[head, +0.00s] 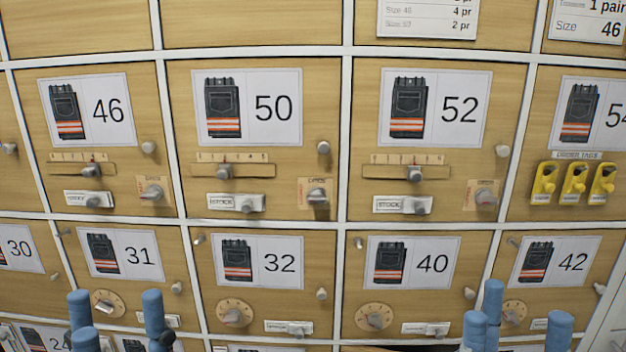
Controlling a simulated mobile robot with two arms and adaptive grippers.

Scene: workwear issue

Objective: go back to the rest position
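My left gripper (117,318) shows at the bottom left, its blue fingers pointing up and spread apart, with nothing between them. My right gripper (522,322) shows at the bottom right, also with blue fingers spread and empty. Both are in front of the lower part of a wooden locker wall. The lower parts of both grippers are cut off by the frame edge. I cannot tell how far the fingertips are from the doors.
Doors labelled 46 (88,112), 50 (247,107) and 52 (436,107) carry sliders and small knobs. Lower doors 31 (121,255), 32 (258,262), 40 (413,262) and 42 (554,262) have round dials. Yellow tags (573,184) hang at right.

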